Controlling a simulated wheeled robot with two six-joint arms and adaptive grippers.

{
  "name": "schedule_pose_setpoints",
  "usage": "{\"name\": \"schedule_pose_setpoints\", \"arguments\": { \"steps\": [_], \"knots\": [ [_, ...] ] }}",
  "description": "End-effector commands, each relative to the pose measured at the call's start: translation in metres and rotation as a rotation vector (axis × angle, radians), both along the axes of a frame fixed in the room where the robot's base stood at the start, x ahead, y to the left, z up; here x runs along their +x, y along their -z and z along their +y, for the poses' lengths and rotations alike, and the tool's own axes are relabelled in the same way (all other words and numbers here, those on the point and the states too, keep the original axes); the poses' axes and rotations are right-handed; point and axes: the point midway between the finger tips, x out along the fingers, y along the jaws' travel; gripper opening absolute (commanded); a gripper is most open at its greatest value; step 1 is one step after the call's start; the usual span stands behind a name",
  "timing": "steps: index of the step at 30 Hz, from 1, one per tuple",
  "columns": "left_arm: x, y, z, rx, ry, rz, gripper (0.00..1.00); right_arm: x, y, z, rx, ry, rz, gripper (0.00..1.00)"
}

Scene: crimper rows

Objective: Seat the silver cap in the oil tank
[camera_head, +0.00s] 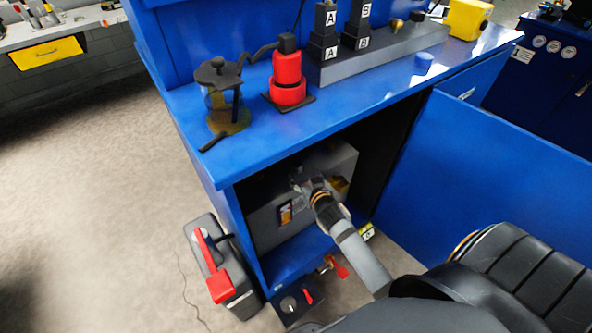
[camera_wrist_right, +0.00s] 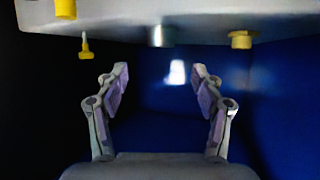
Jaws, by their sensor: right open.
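A grey box-shaped tank (camera_head: 275,215) stands inside the open blue cabinet in the head view; I take it for the oil tank. My right gripper (camera_head: 303,184) is in front of it, its fingertips small and dark there. In the right wrist view my right gripper (camera_wrist_right: 160,80) is open, with nothing held between its fingers. A pale grey body (camera_wrist_right: 290,22) spans the top of that view. A short silver cylinder (camera_wrist_right: 161,36) sits at its edge, beyond the fingertips and roughly centred between them; I cannot tell whether it is the silver cap. My left gripper is not in view.
A yellow fitting (camera_wrist_right: 85,47) and a brass-coloured one (camera_wrist_right: 241,40) flank the silver cylinder. The blue cabinet door (camera_head: 480,170) stands open at right. A red bottle jack (camera_head: 288,75) and a glass press (camera_head: 222,100) stand on the bench. A grey toolbox (camera_head: 235,280) is on the floor.

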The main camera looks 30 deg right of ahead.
Motion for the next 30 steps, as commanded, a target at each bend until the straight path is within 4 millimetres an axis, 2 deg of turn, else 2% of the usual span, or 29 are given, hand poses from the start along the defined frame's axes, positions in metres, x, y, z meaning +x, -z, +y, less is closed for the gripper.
{"name": "schedule_pose_setpoints", "arguments": {
  "steps": [6, 14, 22, 30],
  "knots": [
    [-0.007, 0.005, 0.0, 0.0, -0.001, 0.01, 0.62, 0.035, 0.014, -0.006, 0.0, 0.0, -0.001, 0.68],
    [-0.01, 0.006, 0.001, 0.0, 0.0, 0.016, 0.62, 0.047, 0.02, -0.008, -0.001, -0.001, 0.0, 0.68],
    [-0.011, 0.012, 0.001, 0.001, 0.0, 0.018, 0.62, 0.086, 0.038, -0.014, 0.0, -0.001, -0.001, 0.68],
    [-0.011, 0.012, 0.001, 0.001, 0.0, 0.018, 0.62, 0.092, 0.04, -0.015, 0.0, -0.001, 0.001, 0.68]
  ]
}}
